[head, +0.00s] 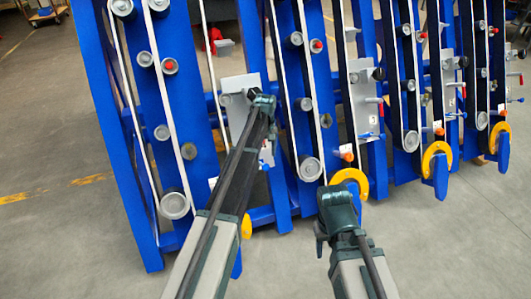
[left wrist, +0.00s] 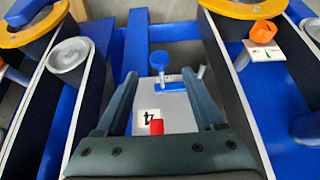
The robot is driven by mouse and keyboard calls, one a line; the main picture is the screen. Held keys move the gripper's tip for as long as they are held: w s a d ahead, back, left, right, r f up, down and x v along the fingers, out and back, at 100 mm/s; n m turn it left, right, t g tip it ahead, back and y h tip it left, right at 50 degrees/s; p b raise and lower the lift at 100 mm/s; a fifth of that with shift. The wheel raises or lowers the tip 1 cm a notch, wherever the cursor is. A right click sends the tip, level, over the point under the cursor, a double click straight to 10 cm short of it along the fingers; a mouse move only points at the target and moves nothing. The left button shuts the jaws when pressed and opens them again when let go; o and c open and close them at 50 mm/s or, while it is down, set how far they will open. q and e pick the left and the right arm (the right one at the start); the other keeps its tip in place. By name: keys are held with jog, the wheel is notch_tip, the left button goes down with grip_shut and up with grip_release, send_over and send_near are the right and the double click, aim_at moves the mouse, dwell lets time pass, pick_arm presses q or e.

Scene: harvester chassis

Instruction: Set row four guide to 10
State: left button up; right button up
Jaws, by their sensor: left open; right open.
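A grey guide plate (head: 240,88) is on the leftmost blue row unit in the head view, partly hidden by my left arm. In the left wrist view the plate (left wrist: 180,108) carries a white label with a black 4 (left wrist: 150,122), a red knob (left wrist: 157,127) and a blue knob (left wrist: 160,62). My left gripper (head: 263,101) is over this plate. Its open fingers (left wrist: 157,90) stand either side of the plate area, with nothing seen gripped; contact cannot be told. My right gripper (head: 338,200) is open and low, in front of a yellow ring. No scale reading is legible.
More blue row units with belts, rollers and plates (head: 363,100) stand to the right. Yellow rings (head: 437,160) stick out low at the front. An orange knob (left wrist: 262,32) is beside a label marked 1 (left wrist: 265,50). The grey floor (head: 60,235) in front is clear.

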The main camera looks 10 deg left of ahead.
aim_at(266, 165)
pick_arm(q)
notch_tip(266, 165, up, 7)
jog(key=p, duration=0.6)
jog(key=s+d+r+m+p, duration=0.3)
jog(key=s+d+r+p, duration=0.2)
jog(key=s+r+p, duration=0.3)
jog(key=s+d+r+m+p, duration=0.4)
jog(key=s+r+p, duration=0.5)
jog(key=s, duration=0.7)
jog(key=s+d+r+m+y+p, duration=0.1)
jog(key=s+d+r+m+p, duration=0.2)
jog(key=s, duration=0.9)
jog(key=d+r+p, duration=0.3)
jog(key=r+p, duration=0.2)
jog(key=shift+d+r+m, duration=0.15)
jog(key=shift+r+m, duration=0.15)
jog(key=shift+r, duration=0.1)
